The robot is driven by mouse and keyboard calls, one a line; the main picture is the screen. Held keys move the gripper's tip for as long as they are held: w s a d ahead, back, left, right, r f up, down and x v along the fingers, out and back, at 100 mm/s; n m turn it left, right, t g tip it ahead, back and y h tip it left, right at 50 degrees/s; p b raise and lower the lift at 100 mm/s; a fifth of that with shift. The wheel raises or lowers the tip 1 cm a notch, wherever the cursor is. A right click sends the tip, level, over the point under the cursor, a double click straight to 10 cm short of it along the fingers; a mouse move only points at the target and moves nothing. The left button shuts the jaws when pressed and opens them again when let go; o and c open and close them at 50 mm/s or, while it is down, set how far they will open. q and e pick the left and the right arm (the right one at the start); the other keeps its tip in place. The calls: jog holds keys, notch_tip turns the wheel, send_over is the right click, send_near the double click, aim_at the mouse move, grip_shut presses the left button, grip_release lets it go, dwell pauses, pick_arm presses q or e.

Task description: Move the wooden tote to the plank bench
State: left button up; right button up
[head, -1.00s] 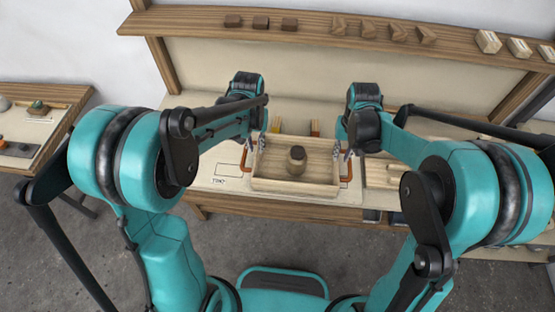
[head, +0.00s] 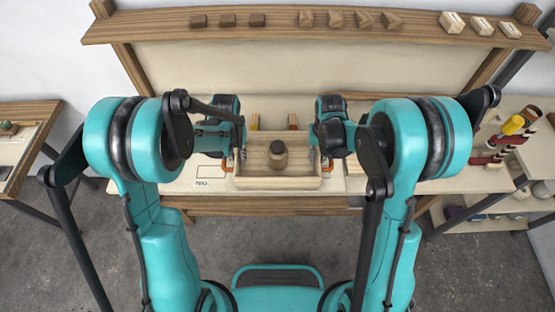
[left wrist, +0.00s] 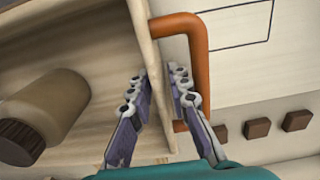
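The wooden tote (head: 277,184), an open box with orange handles at its ends, stands on the pale worktop of the middle bench (head: 350,205). A tan jar with a dark lid (head: 277,155) stands in it; the jar also shows in the left wrist view (left wrist: 50,108). My left gripper (head: 240,155) is at the tote's left end. In the left wrist view its fingers (left wrist: 160,80) straddle the tote's end wall, one inside and one within the orange handle (left wrist: 202,55) loop, with a slight gap visible. My right gripper (head: 314,156) is at the right end; its fingers are too small to read.
A back shelf (head: 350,27) holds several small brown and pale blocks. Another wooden bench (head: 25,150) stands at the left. A rack with bottles and bowls (head: 500,185) stands at the right. Grey floor lies open in front of the middle bench.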

pick_arm(q)
jog(key=shift+f, duration=0.25)
pick_arm(e)
jog(key=shift+f, duration=0.25)
pick_arm(q)
grip_shut()
pick_arm(e)
grip_shut()
pick_arm(q)
jog(key=shift+r, duration=0.15)
pick_arm(e)
jog(key=shift+r, duration=0.15)
